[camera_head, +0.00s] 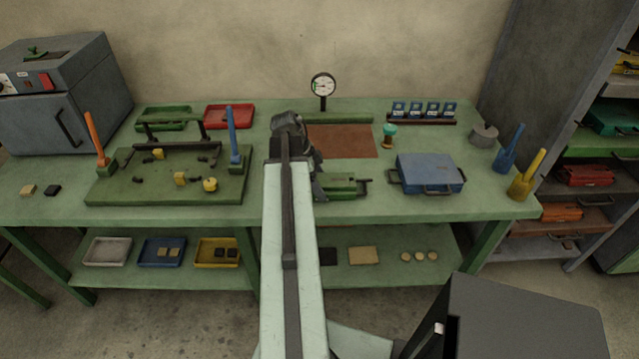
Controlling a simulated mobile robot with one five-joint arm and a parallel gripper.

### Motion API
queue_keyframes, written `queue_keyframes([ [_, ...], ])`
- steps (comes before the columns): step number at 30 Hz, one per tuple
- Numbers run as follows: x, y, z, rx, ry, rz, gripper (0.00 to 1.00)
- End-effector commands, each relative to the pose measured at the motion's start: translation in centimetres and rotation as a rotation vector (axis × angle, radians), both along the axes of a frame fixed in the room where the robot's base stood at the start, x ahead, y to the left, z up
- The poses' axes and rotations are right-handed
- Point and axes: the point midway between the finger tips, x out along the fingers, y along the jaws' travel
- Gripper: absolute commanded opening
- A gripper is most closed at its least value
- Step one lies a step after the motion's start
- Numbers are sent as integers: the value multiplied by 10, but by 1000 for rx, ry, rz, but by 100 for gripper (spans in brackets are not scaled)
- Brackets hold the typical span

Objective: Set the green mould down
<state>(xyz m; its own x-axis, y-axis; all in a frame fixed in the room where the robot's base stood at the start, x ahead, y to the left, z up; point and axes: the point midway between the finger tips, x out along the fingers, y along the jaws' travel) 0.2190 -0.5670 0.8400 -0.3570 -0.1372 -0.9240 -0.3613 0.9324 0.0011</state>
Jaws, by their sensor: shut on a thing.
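My gripper (314,160) is over the middle of the green bench, partly hidden by my own arm. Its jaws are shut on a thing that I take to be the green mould. A low green block (342,186) with a dark handle at its right end shows just right of my arm, close to the gripper. Its left part is hidden. I cannot tell for sure that this block is the mould, or whether it touches the bench top.
A blue case (430,170) with side handles lies to the right. A brown mat (343,141) and a dial gauge (323,87) are behind. A green board (125,190) with small parts and upright handles stands left. Bare bench (385,207) shows along the front right.

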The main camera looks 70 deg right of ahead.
Motion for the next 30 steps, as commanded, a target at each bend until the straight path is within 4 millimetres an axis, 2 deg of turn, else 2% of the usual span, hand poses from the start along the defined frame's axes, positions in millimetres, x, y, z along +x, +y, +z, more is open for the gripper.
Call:
queue_keyframes([
  [4,0,0,-3,-1,3,0,7],
  [5,0,0,-2,0,0,0,88],
  [6,0,0,-2,0,0,0,99],
  [17,1,0,5,0,0,1,100],
  [23,11,4,35,1,0,3,100],
  [30,31,11,89,0,0,3,100],
])
